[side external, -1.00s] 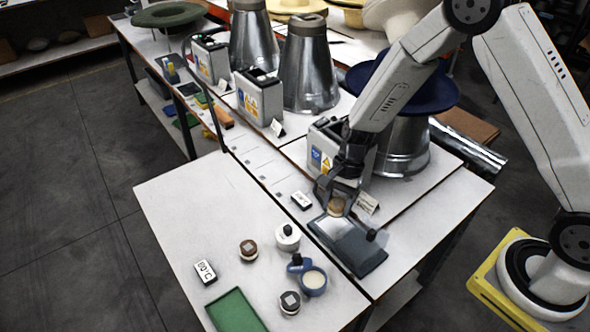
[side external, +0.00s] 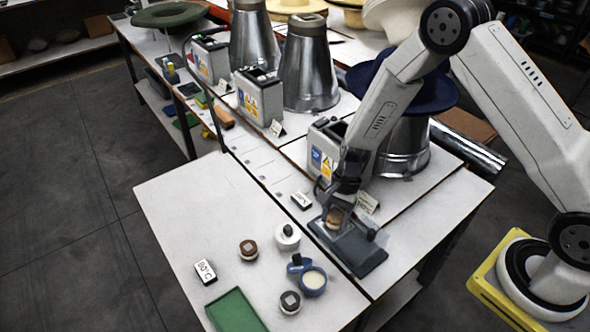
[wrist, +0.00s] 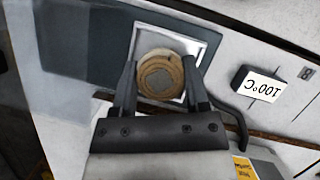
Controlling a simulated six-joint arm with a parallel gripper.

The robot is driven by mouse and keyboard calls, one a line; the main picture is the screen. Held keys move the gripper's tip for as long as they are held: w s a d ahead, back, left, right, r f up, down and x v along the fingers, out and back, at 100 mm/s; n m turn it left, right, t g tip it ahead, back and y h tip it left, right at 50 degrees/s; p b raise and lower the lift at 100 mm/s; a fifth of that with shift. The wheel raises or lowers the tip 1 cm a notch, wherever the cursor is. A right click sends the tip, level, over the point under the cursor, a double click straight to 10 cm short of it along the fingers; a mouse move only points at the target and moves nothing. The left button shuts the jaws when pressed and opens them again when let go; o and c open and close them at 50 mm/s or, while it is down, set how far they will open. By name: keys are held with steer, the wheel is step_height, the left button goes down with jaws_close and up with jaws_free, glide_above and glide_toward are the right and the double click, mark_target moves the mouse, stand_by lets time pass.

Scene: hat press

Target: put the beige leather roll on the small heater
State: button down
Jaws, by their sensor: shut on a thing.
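The beige leather roll (side external: 334,218) is between the fingers of my gripper (side external: 338,208). In the wrist view the round, layered roll (wrist: 160,78) sits between both fingertips (wrist: 160,72), and my gripper is shut on it. The small heater (side external: 362,255) is a dark blue-grey flat unit directly below. I cannot tell whether the roll touches the plate. The lower part of the roll is hidden.
A white-bodied controller box (side external: 328,153) and a metal cone with a blue hat (side external: 404,147) stand behind.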

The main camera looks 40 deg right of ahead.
mark_target(337, 213)
steer(key=shift+f, duration=0.2)
steer(key=shift+c, duration=0.4)
jaws_free()
steer(key=shift+r, duration=0.15)
steer(key=v, duration=0.2)
steer(key=a+v, duration=0.1)
steer(key=v, duration=0.4)
steer(key=shift+s+a+r, duration=0.2)
steer(key=shift+s+r, duration=0.05)
steer(key=shift+r, duration=1.45)
